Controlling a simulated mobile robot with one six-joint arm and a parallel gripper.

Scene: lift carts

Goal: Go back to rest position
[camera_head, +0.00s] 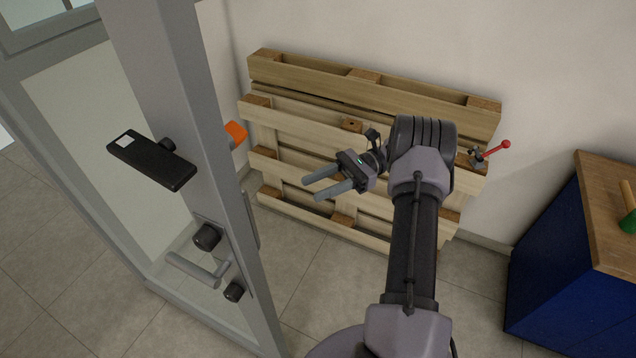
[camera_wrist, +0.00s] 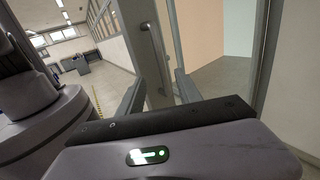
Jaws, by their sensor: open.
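My gripper (camera_head: 310,190) is open, with its two grey fingers apart and nothing between them. In the head view it points left, in front of the wooden pallet and to the right of the door frame, apart from the door. My arm comes up from the bottom of the view and bends left at the top. In the wrist view the two fingers of my gripper (camera_wrist: 158,84) stand apart, with a grey door post and its handle beyond them.
A wooden pallet (camera_head: 372,87) leans on the wall behind my arm. A grey framed door (camera_head: 178,120) with a lever handle (camera_head: 192,268) stands at left. A blue cabinet (camera_head: 548,262) with a wooden top is at right. Tiled floor shows between.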

